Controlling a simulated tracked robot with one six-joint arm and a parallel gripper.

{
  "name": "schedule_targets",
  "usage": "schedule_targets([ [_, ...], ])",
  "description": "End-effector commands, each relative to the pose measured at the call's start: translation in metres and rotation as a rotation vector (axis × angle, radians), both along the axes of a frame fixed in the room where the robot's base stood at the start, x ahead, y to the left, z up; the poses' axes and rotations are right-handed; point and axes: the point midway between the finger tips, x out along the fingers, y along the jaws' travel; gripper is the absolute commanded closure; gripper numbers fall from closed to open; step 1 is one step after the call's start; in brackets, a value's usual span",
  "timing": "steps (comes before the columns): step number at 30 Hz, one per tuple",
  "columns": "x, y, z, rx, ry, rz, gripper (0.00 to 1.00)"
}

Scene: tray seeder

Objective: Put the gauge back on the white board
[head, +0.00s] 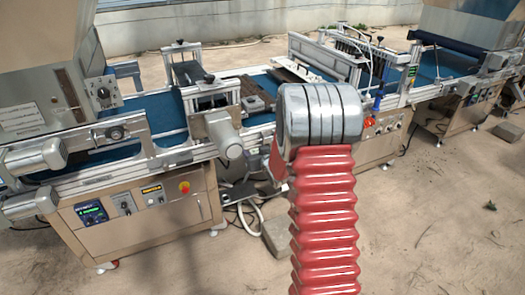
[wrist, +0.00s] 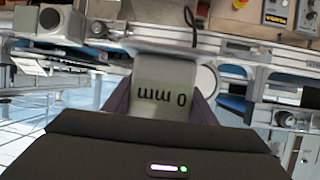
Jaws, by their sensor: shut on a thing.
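The gauge (wrist: 161,88) is a pale grey block with "0 mm" on its face, seen upside down in the wrist view. My gripper (wrist: 160,108) is shut on it, with a dark finger on each side. Behind the gauge is a wider pale plate and, at its right, a round whitish part (wrist: 208,80); I cannot tell whether the gauge touches them. In the head view my arm hides the gripper and gauge.
The seeder line with a blue belt (head: 168,117) runs across the head view. A motor (head: 224,137) juts out left of my arm. A control panel (head: 120,205) with a red knob is at lower left. A grey block (head: 275,238) lies on the floor. Open floor is at right.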

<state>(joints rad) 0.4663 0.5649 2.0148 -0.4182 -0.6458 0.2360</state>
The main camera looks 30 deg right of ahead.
Motion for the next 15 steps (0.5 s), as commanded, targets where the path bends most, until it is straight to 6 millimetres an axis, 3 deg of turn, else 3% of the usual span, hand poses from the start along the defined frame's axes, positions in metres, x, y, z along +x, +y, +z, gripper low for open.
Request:
schedule_targets([
  [8, 0.005, 0.049, -0.002, 0.001, -0.001, 0.039, 0.80],
  [11, 0.005, 0.075, -0.005, 0.001, 0.000, 0.059, 0.80],
  [15, 0.002, 0.127, -0.009, 0.001, 0.000, 0.097, 0.80],
])
